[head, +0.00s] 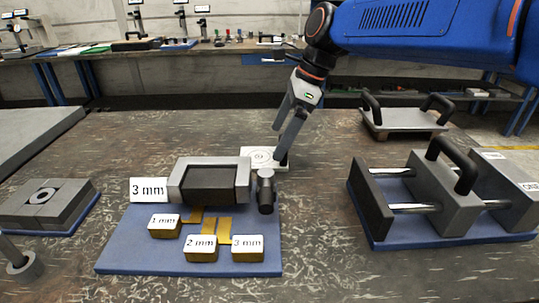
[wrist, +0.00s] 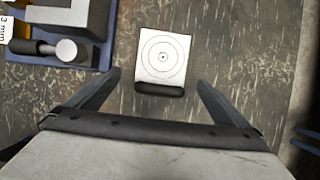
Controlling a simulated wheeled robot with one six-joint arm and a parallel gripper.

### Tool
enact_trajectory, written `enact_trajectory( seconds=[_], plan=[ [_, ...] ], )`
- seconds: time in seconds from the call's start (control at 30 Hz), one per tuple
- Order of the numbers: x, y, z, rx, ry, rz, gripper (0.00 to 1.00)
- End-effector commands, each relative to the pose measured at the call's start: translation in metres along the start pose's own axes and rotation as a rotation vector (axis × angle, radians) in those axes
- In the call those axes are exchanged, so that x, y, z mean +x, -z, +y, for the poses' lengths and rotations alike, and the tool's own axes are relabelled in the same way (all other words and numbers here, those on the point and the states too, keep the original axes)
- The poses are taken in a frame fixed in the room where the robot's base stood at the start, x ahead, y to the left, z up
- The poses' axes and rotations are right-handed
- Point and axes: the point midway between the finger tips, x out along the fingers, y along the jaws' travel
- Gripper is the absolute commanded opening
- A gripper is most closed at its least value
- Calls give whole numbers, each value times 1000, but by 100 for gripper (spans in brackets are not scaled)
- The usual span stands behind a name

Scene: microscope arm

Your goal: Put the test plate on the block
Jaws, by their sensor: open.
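The test plate (head: 259,153) is a white square with concentric circles, lying on the brown table behind the blue mat. In the wrist view the test plate (wrist: 163,57) has a dark bar along its near edge. My gripper (head: 282,144) is open and empty, pointing down at the plate. In the wrist view my gripper's two fingers (wrist: 160,79) are spread on either side of the plate's near end, apart from it. A grey block with a ring on top (head: 43,196) sits on a blue base at the left; I cannot tell whether it is the task's block.
A blue mat (head: 115,258) holds a grey frame fixture (head: 247,184) with a dark knob and several labelled gold blocks. A clamp-like device with rods (head: 440,195) stands at the right. A handled plate (head: 405,120) lies behind it. The table between mat and clamp is clear.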

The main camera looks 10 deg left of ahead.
Motion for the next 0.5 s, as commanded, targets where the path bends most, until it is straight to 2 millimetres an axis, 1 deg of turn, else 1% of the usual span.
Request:
enact_trajectory(
  seconds=[0.3, 0.4, 0.5],
  plan=[
    [40, 3, -2, 0, -4, 1, 100],
    [47, 3, -3, 0, -2, 0, 100],
    [50, 3, -3, 0, -1, 0, 100]
  ],
)
